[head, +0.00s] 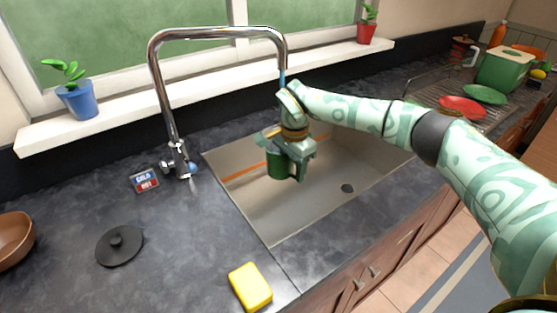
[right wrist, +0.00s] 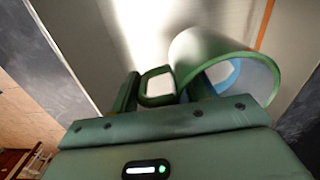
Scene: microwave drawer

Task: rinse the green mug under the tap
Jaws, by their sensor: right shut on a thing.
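The green mug (head: 275,165) is held over the sink basin (head: 255,212), partly hidden by my right gripper (head: 296,163). In the right wrist view the mug (right wrist: 188,50) has its open mouth to the right, with a light blue patch inside. My right gripper (right wrist: 165,88) is shut on its handle (right wrist: 146,84). The chrome tap (head: 160,85) arches over the sink. A short blue stream (head: 282,77) shows below its spout, meeting my right wrist in the picture; whether it reaches the mug is hidden. My left gripper is not in view.
A hot-cold label (head: 145,181), a black lid (head: 119,245) and a yellow sponge (head: 251,287) lie on the counter left of and in front of the sink. A rack with a red plate (head: 462,107) and a green plate (head: 484,94) stands at right.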

